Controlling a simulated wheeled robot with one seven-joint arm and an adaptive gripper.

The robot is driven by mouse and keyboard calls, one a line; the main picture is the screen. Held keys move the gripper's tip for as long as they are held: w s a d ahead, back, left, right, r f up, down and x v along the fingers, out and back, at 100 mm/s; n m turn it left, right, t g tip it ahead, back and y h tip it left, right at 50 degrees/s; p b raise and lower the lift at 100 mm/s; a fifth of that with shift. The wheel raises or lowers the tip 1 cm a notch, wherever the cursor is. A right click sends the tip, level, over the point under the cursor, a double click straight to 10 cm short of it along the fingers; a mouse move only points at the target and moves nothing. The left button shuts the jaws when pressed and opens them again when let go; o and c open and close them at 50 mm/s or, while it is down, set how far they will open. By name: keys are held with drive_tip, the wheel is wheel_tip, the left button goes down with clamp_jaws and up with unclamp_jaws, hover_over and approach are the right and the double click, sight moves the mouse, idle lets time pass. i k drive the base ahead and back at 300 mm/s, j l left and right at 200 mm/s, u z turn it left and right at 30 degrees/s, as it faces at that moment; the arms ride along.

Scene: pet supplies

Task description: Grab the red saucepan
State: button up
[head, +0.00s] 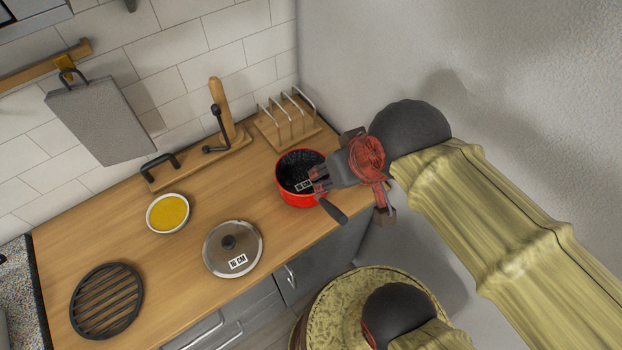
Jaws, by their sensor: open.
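The red saucepan (295,199) stands upright on the wooden counter, near its right end. Its inside is dark with a white label, and its dark handle (334,211) points toward the front right. My gripper (317,184) is over the pan's right side, with its fingers open and pointing left. The fingertips overlap the pan's right rim in the picture. I cannot tell whether they touch it. The gripper hides part of the rim and the right inside of the pan.
A glass lid (233,248) lies left of the pan in front. A bowl of yellow stuff (168,213), a round black trivet (106,300), a wooden rack (288,122) and a wooden board with black handles (196,160) are also on the counter (160,262). A wall rises close on the right.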

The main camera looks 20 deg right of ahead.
sight(294, 187)
drive_tip(key=j+z, duration=0.15)
drive_tip(key=j, duration=0.25)
drive_tip(key=k+j+z, duration=0.15)
drive_tip(key=j, duration=0.25)
drive_tip(key=k+j+z, duration=0.1)
drive_tip(key=j, duration=0.35)
drive_tip(key=k+j+z, duration=0.15)
drive_tip(key=j, duration=0.2)
drive_tip(key=k+j+z, duration=0.15)
drive_tip(key=j, duration=0.25)
drive_tip(key=i, duration=0.05)
